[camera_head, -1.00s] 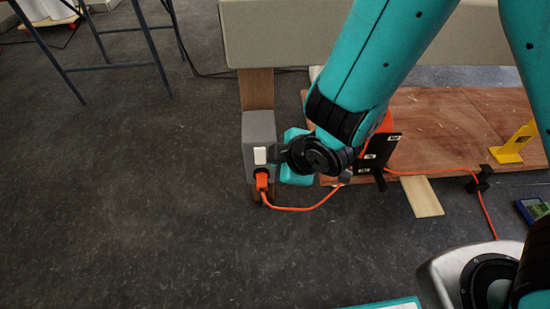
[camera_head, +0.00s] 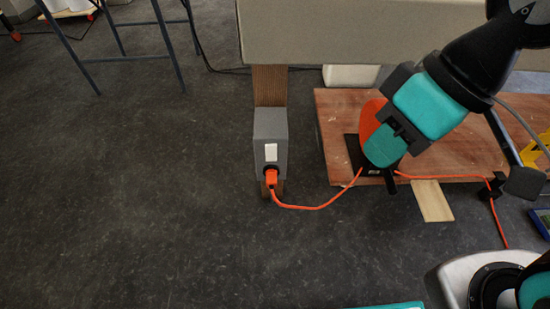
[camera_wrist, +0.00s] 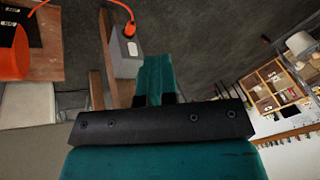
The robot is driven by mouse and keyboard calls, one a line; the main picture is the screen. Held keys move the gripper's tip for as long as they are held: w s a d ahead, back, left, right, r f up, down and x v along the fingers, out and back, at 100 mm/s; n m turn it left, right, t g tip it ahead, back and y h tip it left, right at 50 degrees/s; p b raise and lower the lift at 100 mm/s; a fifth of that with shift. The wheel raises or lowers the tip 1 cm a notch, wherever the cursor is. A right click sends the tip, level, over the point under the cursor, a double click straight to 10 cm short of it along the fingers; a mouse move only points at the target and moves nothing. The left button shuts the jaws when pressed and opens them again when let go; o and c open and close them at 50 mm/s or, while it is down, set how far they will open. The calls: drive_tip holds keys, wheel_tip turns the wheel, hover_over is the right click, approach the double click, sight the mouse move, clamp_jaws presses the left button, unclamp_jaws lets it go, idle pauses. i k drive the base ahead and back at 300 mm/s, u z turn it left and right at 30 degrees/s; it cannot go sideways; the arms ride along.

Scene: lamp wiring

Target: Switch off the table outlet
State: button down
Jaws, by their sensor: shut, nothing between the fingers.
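The table outlet (camera_head: 258,148) is a grey box on a wooden leg, with a white rocker switch (camera_head: 271,152) on its front face. An orange plug (camera_head: 270,178) sits in its lower part. The outlet also shows in the wrist view (camera_wrist: 122,62), with its switch (camera_wrist: 132,49). I cannot tell which way the switch is tipped. My gripper (camera_head: 384,146) is to the right of the outlet and apart from it, in front of an orange rounded object. It is shut and empty; its teal fingers also show in the wrist view (camera_wrist: 153,75).
An orange cable (camera_head: 310,207) runs from the plug to a black holder (camera_head: 352,150) on a wooden board (camera_head: 460,150). A pale beige panel (camera_head: 360,35) spans behind the outlet. A blue-legged stand (camera_head: 120,57) is at far left. The dark floor left of the outlet is clear.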

sight(270, 150)
drive_tip(key=z, duration=1.75)
drive_tip(key=k, duration=0.9)
drive_tip(key=u, duration=1.6)
drive_tip(key=i, duration=0.5)
drive_tip(key=u, duration=0.1)
